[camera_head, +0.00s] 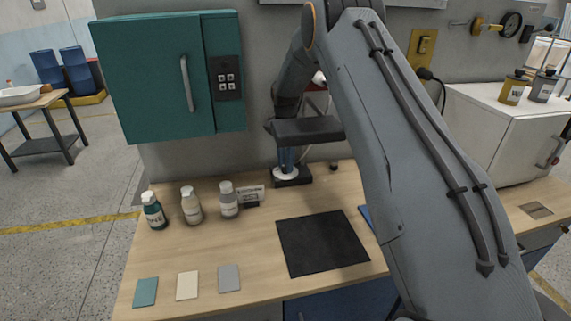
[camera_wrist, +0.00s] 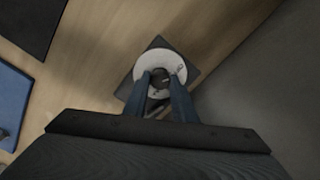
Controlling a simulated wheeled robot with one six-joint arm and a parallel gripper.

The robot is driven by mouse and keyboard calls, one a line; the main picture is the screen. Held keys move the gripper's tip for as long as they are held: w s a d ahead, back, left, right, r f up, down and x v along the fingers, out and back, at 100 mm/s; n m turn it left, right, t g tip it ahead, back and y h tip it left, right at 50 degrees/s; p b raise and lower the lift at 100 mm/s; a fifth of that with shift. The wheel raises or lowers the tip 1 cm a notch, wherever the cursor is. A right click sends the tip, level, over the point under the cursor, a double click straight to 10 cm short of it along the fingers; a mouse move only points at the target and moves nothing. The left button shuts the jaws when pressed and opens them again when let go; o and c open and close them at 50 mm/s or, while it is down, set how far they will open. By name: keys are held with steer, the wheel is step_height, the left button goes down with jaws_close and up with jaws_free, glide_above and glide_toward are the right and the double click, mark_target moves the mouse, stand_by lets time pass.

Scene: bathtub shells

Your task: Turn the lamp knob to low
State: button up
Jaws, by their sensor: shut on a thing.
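The lamp knob (camera_wrist: 162,78) is a small dark knob in the middle of a round white dial (camera_wrist: 178,66). The dial sits on a dark square base (camera_wrist: 136,74). In the head view the base (camera_head: 299,178) stands at the back of the wooden bench, with the white dial (camera_head: 280,174) partly showing. My gripper (camera_wrist: 162,84) reaches down over the dial, and its two blue-grey fingers are shut on the knob from both sides. The dial's markings are too small to read. In the head view my gripper (camera_head: 285,160) is partly hidden by my wrist.
Several bottles (camera_head: 191,205) stand left of the base, near a small sign (camera_head: 251,195). A black mat (camera_head: 321,243) lies in front. A green cabinet (camera_head: 168,75) hangs above left. A white box (camera_head: 507,130) stands at right. Three small cards (camera_head: 187,285) lie near the front edge.

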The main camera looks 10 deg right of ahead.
steer(key=m+b, duration=0.4)
steer(key=m, duration=0.1)
steer(key=shift+f+m, duration=0.1)
steer(key=shift+m, duration=0.2)
steer(key=m+b, duration=0.2)
steer(key=m, duration=0.3)
steer(key=shift+b, duration=0.35)
steer(key=shift+m, duration=0.4)
steer(key=o, duration=1)
steer(key=shift+o, duration=0.2)
steer(key=shift+r+b, duration=1.3)
steer(key=shift+r, duration=2.7)
